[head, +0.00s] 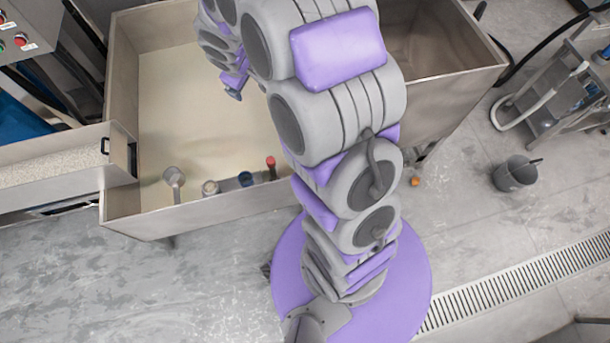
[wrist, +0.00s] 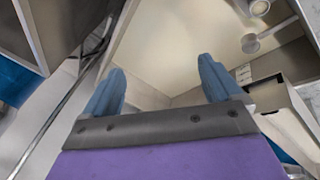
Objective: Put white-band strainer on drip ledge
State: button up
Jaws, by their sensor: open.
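A row of small items stands along the near wall of the steel basin in the head view: a grey cup-headed tool (head: 173,177), a pale-topped round item (head: 210,188), a blue-topped item (head: 246,179) and a red-topped item (head: 271,163). I cannot tell which is the white-band strainer. In the wrist view, a round-headed tool (wrist: 250,43) and a pale round item (wrist: 260,8) show at upper right. My gripper (wrist: 161,88) is open and empty, its blue fingers apart, away from the row. In the head view its end (head: 234,90) is over the basin. I cannot pick out the drip ledge.
The steel basin (head: 121,90) has a broad pale floor. A tray of pale grains (head: 55,170) meets its left wall. A dark bucket (head: 515,174) stands on the floor at right, near a steel cart (head: 570,100). A small orange thing (head: 415,182) lies on the floor.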

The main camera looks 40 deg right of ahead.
jog(key=s+a+r+m+g, duration=0.1)
jog(key=s+r, duration=0.3)
jog(key=s, duration=0.8)
jog(key=s+a+r+m+g+y, duration=0.1)
jog(key=s+a+r+m+g, duration=0.1)
jog(key=s, duration=1.1)
jog(key=s+a+r+m+g+y, duration=0.1)
jog(key=s+a+r+m+g, duration=0.1)
jog(key=s+r, duration=0.5)
jog(key=s+a, duration=0.1)
jog(key=s, duration=0.4)
jog(key=shift+s+a+g, duration=0.15)
jog(key=shift+a+g, duration=0.25)
